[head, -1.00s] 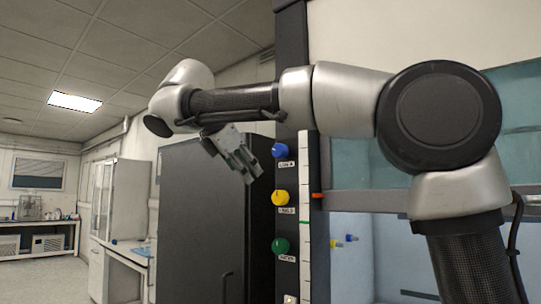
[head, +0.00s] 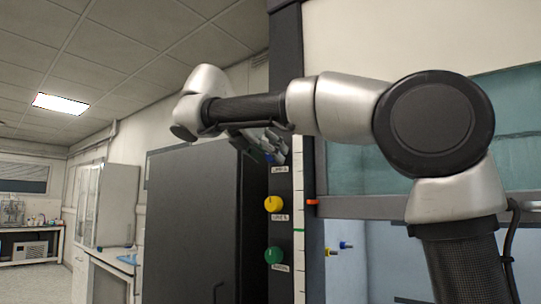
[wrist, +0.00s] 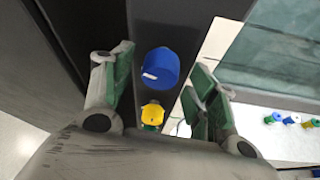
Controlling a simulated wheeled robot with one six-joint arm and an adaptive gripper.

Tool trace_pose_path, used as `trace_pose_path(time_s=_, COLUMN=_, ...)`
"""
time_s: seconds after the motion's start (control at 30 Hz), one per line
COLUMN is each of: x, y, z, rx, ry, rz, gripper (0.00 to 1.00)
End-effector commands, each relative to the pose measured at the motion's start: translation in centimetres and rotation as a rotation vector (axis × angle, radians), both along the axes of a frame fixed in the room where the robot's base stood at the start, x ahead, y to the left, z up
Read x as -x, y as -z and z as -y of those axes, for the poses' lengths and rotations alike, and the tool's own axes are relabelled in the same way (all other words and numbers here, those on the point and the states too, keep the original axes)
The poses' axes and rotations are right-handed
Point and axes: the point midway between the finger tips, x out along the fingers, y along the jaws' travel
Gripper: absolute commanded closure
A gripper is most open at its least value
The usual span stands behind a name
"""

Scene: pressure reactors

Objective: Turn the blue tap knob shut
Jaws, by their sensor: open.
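The blue tap knob (wrist: 160,68) is at the top of a column of knobs on a dark vertical post. In the wrist view it lies between the open fingers of my gripper (wrist: 160,90), with a gap on both sides. A white mark shows on the knob's lower left. In the head view my gripper (head: 268,147) is at the blue knob's height and covers most of it. How far the fingertips reach along the knob is hard to tell.
A yellow knob (head: 273,204) and a green knob (head: 274,256) sit below on the same post. A tall dark cabinet (head: 195,220) stands left of the post. A fume hood with a glass sash (head: 520,110) is to the right, with small coloured taps (head: 346,245) inside.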

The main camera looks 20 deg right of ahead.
Motion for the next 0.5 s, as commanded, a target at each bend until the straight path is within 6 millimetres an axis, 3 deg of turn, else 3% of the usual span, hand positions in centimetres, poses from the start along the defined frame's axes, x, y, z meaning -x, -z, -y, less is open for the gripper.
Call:
trace_pose_path(time_s=0.4, x=-0.8, y=0.56, z=0.92, rx=-0.001, ry=-0.001, rz=0.0, gripper=0.42)
trace_pose_path(time_s=0.5, x=-0.79, y=0.55, z=0.91, rx=-0.001, ry=-0.001, rz=0.0, gripper=0.6)
